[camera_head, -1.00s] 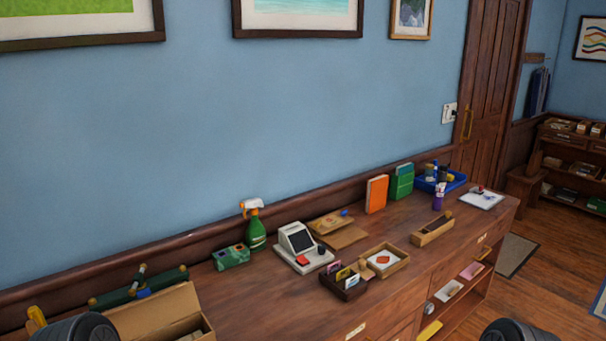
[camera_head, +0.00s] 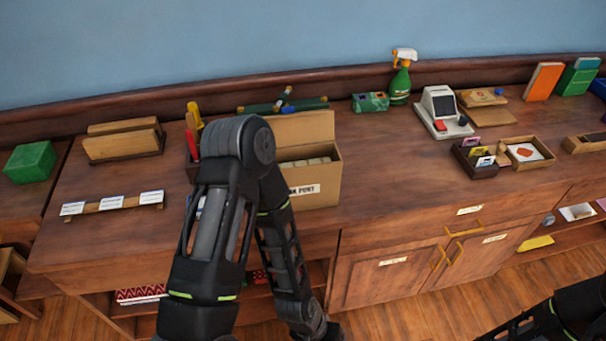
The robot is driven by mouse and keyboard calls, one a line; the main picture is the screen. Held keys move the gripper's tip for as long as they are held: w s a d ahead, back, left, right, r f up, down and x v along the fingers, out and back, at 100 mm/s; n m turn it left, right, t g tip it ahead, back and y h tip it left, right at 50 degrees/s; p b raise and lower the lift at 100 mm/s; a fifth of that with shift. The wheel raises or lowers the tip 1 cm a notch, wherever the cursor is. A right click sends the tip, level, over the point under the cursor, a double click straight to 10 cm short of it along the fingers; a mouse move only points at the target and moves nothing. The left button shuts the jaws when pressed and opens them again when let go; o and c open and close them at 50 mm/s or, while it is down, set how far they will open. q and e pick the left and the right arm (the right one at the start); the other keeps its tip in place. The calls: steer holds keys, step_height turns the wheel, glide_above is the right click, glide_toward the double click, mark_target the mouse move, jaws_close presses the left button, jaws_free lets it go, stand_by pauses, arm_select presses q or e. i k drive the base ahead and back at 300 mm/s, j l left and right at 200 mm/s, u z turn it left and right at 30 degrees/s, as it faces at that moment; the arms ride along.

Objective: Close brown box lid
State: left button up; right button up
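The brown box (camera_head: 325,182) stands on the wooden counter near the middle of the view. Its lid (camera_head: 304,127) is raised at the back, so the box is open, and pale contents show inside. A white label is on its front. My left arm passes in front of the box's left side and hides part of it. That arm bends at the elbow and its forearm runs down to the bottom edge; the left gripper's fingers do not show. Part of my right arm shows at the bottom right corner, and its gripper is out of view.
A green and dark tool (camera_head: 284,105) lies behind the lid. A green spray bottle (camera_head: 400,84) and a patterned green box (camera_head: 370,102) stand right of it. A wooden holder (camera_head: 124,141) and a label strip (camera_head: 112,203) are at left.

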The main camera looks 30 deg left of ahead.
mark_target(290, 128)
steer(key=i+l, duration=0.15)
steer(key=l, duration=0.2)
steer(key=i+l, duration=0.15)
steer(key=l, duration=0.25)
steer(key=i+l, duration=0.15)
steer(key=l, duration=0.2)
steer(key=l+u, duration=0.25)
steer(key=u, duration=1.75)
steer(key=i+l, duration=0.05)
steer(key=l, duration=0.05)
